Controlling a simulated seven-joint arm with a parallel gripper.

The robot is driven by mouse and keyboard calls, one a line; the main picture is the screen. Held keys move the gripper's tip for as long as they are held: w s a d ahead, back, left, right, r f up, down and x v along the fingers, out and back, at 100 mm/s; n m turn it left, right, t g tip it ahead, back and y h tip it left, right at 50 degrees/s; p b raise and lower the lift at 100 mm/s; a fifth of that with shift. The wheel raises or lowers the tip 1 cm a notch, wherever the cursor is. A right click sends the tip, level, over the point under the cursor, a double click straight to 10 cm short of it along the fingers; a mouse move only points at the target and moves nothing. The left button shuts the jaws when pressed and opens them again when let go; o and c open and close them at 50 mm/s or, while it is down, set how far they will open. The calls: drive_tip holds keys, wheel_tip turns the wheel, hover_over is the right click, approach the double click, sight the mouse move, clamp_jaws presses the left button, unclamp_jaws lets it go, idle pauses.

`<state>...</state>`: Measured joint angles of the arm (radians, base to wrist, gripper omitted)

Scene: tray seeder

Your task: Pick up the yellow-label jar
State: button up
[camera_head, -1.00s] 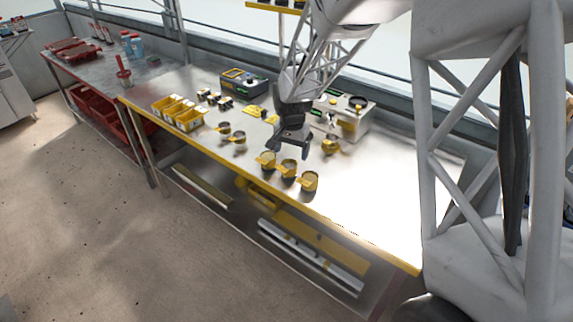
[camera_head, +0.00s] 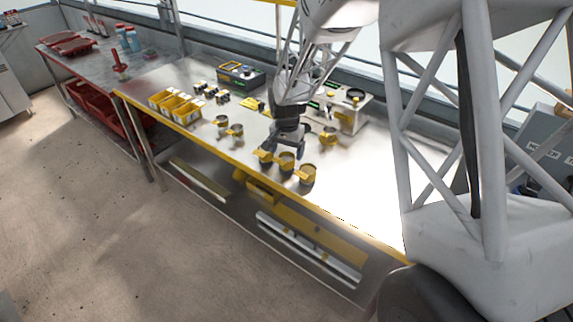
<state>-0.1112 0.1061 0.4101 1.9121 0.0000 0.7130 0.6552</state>
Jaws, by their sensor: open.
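My gripper (camera_head: 284,148) points down with its fingers apart, over the front part of the steel bench. Just below it is a row of yellow-and-dark cup-like containers: a left one (camera_head: 265,157) partly behind a finger, a middle one (camera_head: 287,162) and a right one (camera_head: 308,174). No gap or contact between the fingers and these can be made out. Several small dark jars (camera_head: 222,98) with pale or yellow patches stand farther left. I cannot read any label, so I cannot tell which is the yellow-label jar.
Yellow bins (camera_head: 186,116) stand at the bench's left end. Two cups (camera_head: 235,131) stand in front of the small jars. Another cup (camera_head: 328,136) is right of my gripper, before a grey device (camera_head: 350,116). A blue-grey device (camera_head: 240,77) stands behind. The bench's right part is clear.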

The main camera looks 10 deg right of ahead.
sight(286, 161)
drive_tip(key=shift+f, duration=0.1)
drive_tip(key=shift+w+f, duration=0.15)
drive_tip(key=shift+f, duration=1.15)
drive_tip(key=shift+w+f, duration=0.1)
drive_tip(key=shift+f, duration=1.15)
drive_tip(key=c, duration=1)
